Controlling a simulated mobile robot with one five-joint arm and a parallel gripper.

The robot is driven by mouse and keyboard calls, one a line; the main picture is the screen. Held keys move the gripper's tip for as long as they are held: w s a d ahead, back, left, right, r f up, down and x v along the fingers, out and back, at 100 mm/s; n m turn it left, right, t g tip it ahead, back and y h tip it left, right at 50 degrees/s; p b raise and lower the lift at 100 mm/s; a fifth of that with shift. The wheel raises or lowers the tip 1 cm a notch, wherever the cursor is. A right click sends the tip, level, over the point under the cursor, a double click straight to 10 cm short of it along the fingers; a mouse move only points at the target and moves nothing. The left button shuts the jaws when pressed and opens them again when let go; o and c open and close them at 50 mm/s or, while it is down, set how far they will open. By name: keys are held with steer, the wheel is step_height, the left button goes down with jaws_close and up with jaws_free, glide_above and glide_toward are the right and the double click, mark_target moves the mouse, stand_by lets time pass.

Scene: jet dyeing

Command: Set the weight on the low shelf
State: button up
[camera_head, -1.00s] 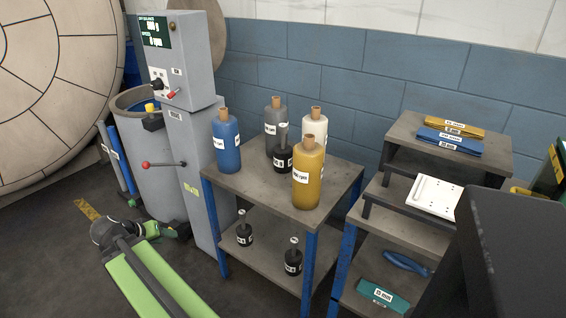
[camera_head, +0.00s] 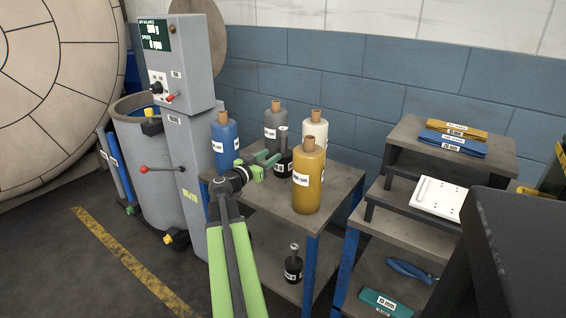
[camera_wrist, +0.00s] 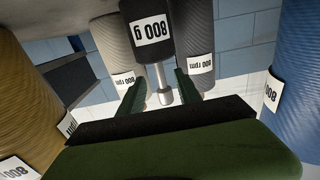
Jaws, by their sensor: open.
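A black weight (camera_head: 284,164) with an upright knob stands on the upper top of the blue-legged table, among yarn cones. In the wrist view the weight (camera_wrist: 150,32) appears upside down with an "800 g" label, and its metal stem hangs between my fingers. My gripper (camera_head: 268,163) is open just left of the weight; its fingers in the wrist view (camera_wrist: 160,88) lie on either side of the stem, not closed. The low shelf (camera_head: 262,238) is below the same table top. Another black weight (camera_head: 293,265) stands on it; my arm hides the shelf's left part.
Blue (camera_head: 225,146), grey (camera_head: 274,121), white (camera_head: 314,132) and yellow (camera_head: 308,177) cones crowd the weight. A grey machine (camera_head: 180,80) with a display and red lever (camera_head: 158,169) stands left. A stepped rack (camera_head: 400,150) stands right.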

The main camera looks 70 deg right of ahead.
mark_target(282, 148)
steer(key=x, duration=0.8)
steer(key=shift+s+d, duration=0.15)
steer(key=shift+d, duration=0.05)
steer(key=shift+r, duration=0.1)
jaws_close()
stand_by(1.1)
